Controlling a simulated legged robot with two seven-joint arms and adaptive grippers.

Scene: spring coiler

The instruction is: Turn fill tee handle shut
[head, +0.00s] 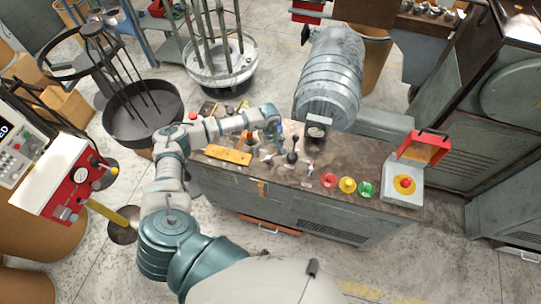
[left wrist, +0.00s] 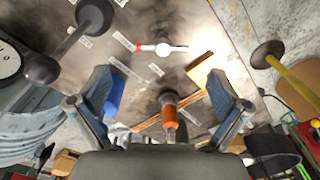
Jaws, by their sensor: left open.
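A small tee handle (left wrist: 163,48), pale with a red end, lies crosswise over the bench top in the left wrist view, beyond my fingertips. I cannot tell from its look whether it is the fill one. My left gripper (head: 272,133) is over the back left part of the bench in the head view. In the left wrist view its blue-padded fingers (left wrist: 168,97) are spread apart. An orange-sleeved lever (left wrist: 170,117) shows between them, and I see no contact. My right gripper is out of view.
The bench (head: 335,188) carries a dark-knobbed lever (head: 292,157), a yellow block (head: 228,155), red (head: 328,180), yellow (head: 347,185) and green (head: 365,189) buttons, and an emergency-stop box (head: 403,184).

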